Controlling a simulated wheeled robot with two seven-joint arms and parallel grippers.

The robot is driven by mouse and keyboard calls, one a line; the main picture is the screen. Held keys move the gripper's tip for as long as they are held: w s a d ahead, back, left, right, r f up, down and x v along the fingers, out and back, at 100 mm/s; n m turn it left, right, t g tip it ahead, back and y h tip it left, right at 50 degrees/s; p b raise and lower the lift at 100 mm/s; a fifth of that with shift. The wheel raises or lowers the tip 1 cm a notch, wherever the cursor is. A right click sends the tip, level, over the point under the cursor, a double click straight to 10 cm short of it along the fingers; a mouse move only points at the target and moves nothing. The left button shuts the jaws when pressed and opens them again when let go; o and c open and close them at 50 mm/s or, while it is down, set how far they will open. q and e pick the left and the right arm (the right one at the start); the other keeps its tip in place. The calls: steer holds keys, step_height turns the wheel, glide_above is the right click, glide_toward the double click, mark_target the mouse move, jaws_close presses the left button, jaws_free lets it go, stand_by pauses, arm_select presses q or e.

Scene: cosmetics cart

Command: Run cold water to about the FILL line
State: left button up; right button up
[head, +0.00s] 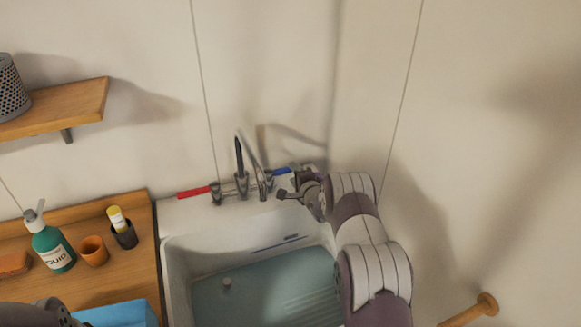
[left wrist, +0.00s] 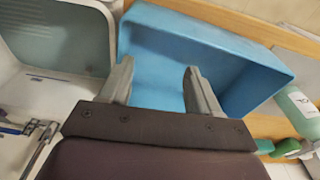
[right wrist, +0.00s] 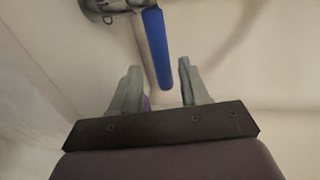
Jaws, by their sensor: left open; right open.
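The white sink (head: 180,262) has a blue mark (head: 278,243) on its inner back wall. A pale teal area, apparently water, lies below that mark. The metal tap (head: 241,180) stands behind the sink with a red lever (head: 193,192) on the left and a blue lever (head: 281,172) on the right. No stream shows clearly. My right gripper (head: 290,190) is open beside the blue lever. In the right wrist view the blue lever (right wrist: 156,48) points down toward the gap between the open fingers (right wrist: 158,78). My left gripper (left wrist: 157,80) is open and empty above a blue bin.
The blue bin (head: 118,314) stands left of the sink on a wooden counter (head: 135,203). A green pump bottle (head: 53,248), an orange cup (head: 94,251) and a dark cup (head: 125,236) stand there. A wooden shelf (head: 75,101) is above; a wooden peg (head: 470,313) is right.

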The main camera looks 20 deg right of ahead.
steer(key=x, duration=0.3)
steer(key=shift+d, duration=0.25)
steer(key=shift+w+r, duration=0.1)
steer(key=shift+w, duration=0.5)
steer(key=shift+s, duration=0.1)
jaws_close()
arm_select(q)
steer(key=shift+s+d+r, duration=0.2)
steer(key=shift+d, duration=0.1)
